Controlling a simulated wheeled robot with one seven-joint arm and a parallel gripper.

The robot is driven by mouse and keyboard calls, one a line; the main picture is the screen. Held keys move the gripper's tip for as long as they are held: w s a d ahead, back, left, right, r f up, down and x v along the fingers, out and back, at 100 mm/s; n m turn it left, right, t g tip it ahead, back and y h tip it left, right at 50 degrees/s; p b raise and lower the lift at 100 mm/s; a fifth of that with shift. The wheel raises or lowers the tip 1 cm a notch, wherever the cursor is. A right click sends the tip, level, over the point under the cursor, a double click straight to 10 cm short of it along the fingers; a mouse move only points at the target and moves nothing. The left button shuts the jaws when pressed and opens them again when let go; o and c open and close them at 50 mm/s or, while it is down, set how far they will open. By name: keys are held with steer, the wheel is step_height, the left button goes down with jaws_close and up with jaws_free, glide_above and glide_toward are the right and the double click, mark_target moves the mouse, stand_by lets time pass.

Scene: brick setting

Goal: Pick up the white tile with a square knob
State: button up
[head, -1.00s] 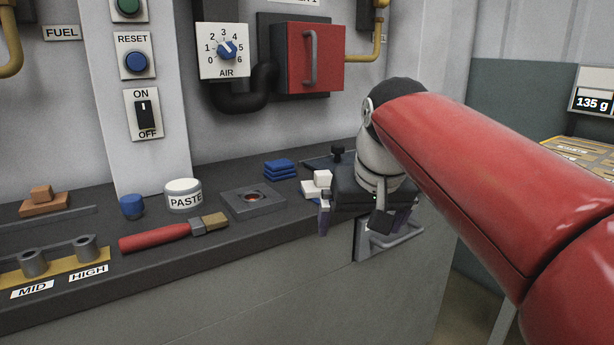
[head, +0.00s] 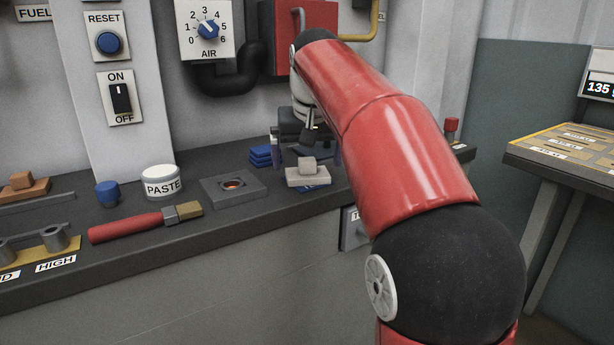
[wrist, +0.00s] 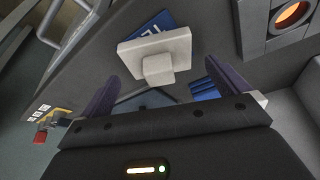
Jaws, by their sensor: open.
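The white tile with a square knob (head: 307,175) sits on the dark bench over a blue label near the front edge. In the wrist view the tile (wrist: 133,47) lies ahead, with its square knob (wrist: 158,68) facing my gripper. My gripper (head: 308,148) is just behind and above the tile in the head view, partly hidden by my red arm. In the wrist view my gripper (wrist: 160,78) has its two dark fingers spread apart, with the knob between them in the picture. I cannot tell whether the fingers are level with the knob.
Blue tiles (head: 262,155) are stacked just left of my gripper. A grey block with a glowing hole (head: 234,188), a brush (head: 145,222) and a paste jar (head: 162,181) stand further left. A red box (head: 300,35) is on the wall behind. A side table (head: 570,145) stands right.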

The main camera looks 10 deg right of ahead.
steer(key=shift+x, duration=0.8)
steer(key=shift+c, duration=0.4)
steer(key=c, duration=1.1)
steer(key=shift+o, duration=0.2)
steer(key=shift+r, duration=0.15)
